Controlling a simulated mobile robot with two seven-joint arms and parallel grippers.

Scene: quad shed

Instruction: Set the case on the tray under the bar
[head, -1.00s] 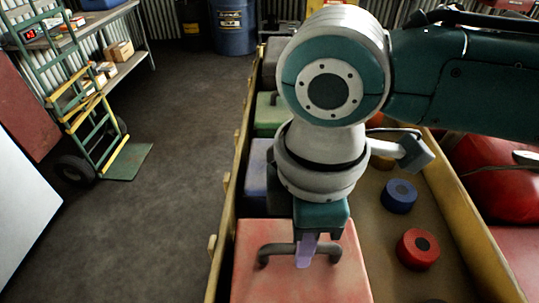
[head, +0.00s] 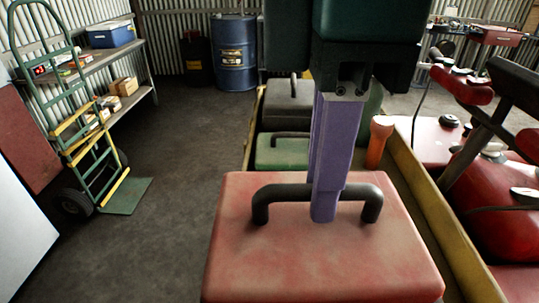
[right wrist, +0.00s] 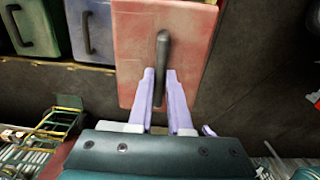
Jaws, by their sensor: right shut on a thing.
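The red case (head: 320,250) fills the lower middle of the head view, its dark handle (head: 262,205) on top. My right gripper (head: 325,205) is shut on this handle from above, its purple fingers either side of it. The right wrist view shows the handle (right wrist: 162,60) between the two fingers (right wrist: 160,88), with the red case (right wrist: 135,45) behind. The case is held up in front of the long wooden-walled tray (head: 432,195), hiding much of it. I cannot tell which part is the bar. My left gripper is not in view.
A green case (head: 280,150) and a dark grey case (head: 287,105) sit in the tray; a blue case (right wrist: 90,30) shows in the wrist view. An orange object (head: 379,140) stands right of them. The red quad (head: 500,200) is at right, a hand truck (head: 90,150) at left. Floor between is clear.

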